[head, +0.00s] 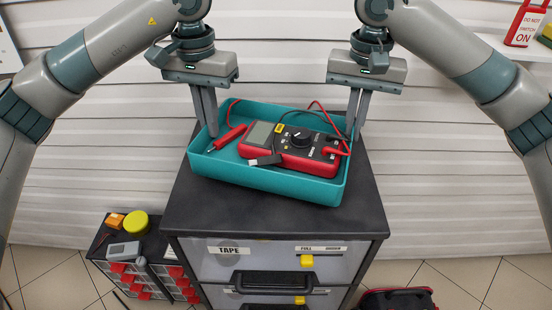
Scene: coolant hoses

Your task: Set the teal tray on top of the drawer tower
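The teal tray (265,180) is over the black top of the drawer tower (290,222), towards its back and left. It looks level; I cannot tell whether its base touches the top or hangs slightly above it. My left gripper (208,128) has its fingers close together on either side of the tray's left wall. My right gripper (355,130) has its fingers close together at the right wall. Both appear shut on the walls; the fingertips are partly hidden. In the tray lie a red and black multimeter (292,148) and a red probe (229,137).
A lower cabinet with red-fronted bins (135,280) stands at the left, with a yellow roll (136,222) and a grey device (123,251) on top. A red and black case (398,298) is on the floor at the right. The tower top's front strip is clear.

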